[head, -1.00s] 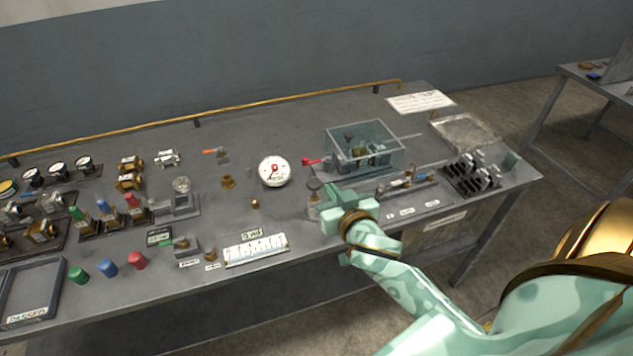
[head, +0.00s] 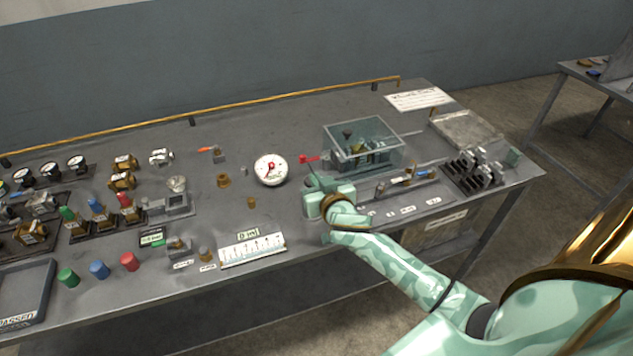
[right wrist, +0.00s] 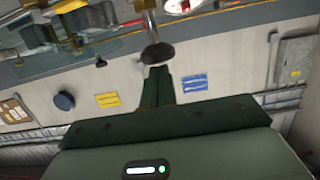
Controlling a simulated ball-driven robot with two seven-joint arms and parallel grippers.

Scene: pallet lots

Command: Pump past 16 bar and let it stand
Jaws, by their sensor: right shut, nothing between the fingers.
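The round white gauge (head: 270,169) stands on the bench; its needle is too small to read. My right gripper (head: 311,175) is just right of the gauge, fingers shut and empty. In the right wrist view the shut green fingers (right wrist: 160,76) end at a dark round knob (right wrist: 157,53) on a metal rod; I cannot tell whether they touch it. In the head view my gripper hides this knob. A red lever (head: 309,159) shows behind the gripper, beside a clear box (head: 361,143) with brass fittings inside. My left gripper is out of view.
A white scale card (head: 252,249) lies at the bench's front edge. Red (head: 130,262), blue and green caps stand left of it, near a dark tray (head: 24,294). A rack of dark clamps (head: 474,170) is at the right. Bare bench lies behind the gauge.

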